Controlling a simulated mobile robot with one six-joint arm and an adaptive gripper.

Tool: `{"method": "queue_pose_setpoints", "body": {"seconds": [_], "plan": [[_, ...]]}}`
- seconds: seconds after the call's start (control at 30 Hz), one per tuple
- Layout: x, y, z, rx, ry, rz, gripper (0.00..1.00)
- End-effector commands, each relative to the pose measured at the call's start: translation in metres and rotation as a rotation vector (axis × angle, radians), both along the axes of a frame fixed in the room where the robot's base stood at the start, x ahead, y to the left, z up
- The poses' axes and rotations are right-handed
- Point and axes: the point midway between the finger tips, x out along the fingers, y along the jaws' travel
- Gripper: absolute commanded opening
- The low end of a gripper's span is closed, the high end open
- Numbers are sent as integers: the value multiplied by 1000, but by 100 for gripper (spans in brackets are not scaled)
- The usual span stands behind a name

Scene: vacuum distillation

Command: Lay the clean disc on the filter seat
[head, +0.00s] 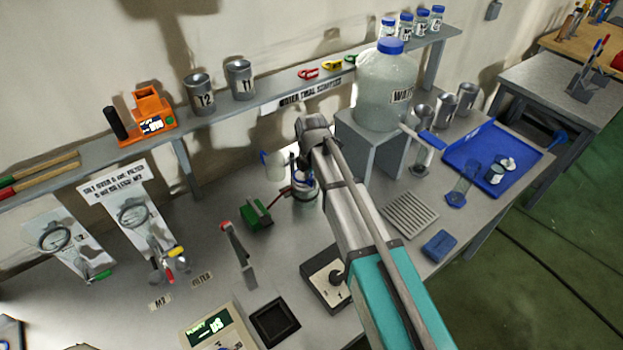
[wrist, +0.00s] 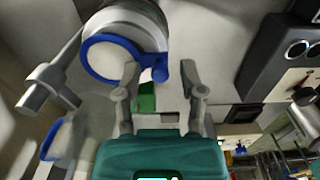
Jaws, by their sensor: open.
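In the wrist view my gripper (wrist: 158,88) has its two fingers spread, with nothing held between them. A blue ring (wrist: 88,60) with a small tab lies against a pale metallic round body (wrist: 135,22) just beyond the left finger. In the head view a blue-banded cylindrical vessel (head: 306,195) stands on the bench below the end of my arm, which partly covers it. I cannot tell whether it holds the filter seat. Small white round items (head: 506,163) sit on the blue tray (head: 480,142); I cannot tell whether one is the clean disc. My gripper is not clearly visible in the head view.
A large blue-capped bottle (head: 384,90) stands on a grey block right of my arm. A green box (head: 257,215), a stirrer-like unit (head: 325,280) and a ribbed grey plate (head: 410,216) are near the arm. A shelf (head: 275,110) runs behind.

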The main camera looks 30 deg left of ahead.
Motion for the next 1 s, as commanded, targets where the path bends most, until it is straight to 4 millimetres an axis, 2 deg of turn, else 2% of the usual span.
{"method": "queue_pose_setpoints", "body": {"seconds": [1.0], "plan": [[0, 0, 84, 0, 0, 1, 52]]}}
